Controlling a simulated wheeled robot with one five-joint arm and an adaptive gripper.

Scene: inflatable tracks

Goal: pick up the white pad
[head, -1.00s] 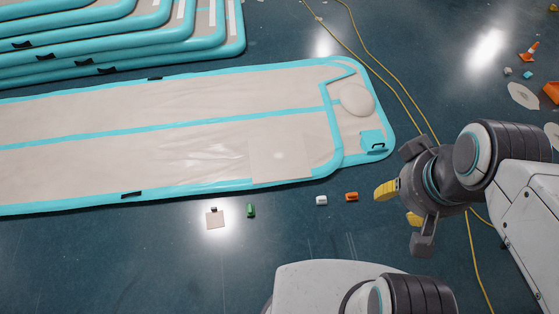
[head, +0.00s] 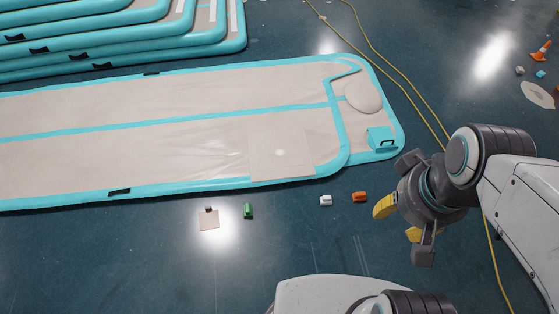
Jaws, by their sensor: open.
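A pale square sheet (head: 283,153) lies flat on the beige inflatable track near its right end. A pale round pad (head: 363,97) lies at the track's far right corner. A small beige square (head: 209,221) with a dark clip-like piece at its top lies on the floor in front of the track. I cannot tell for sure which of these is the white pad. My gripper (head: 398,220) is open and empty, with yellow fingertips, at the right above the floor. It is apart from all of them.
The track has a turquoise rim (head: 230,185). A green item (head: 248,210), a white item (head: 326,200) and an orange item (head: 359,197) lie on the floor before it. A yellow cable (head: 412,98) runs down the right. Stacked tracks (head: 110,45) stand at the back left.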

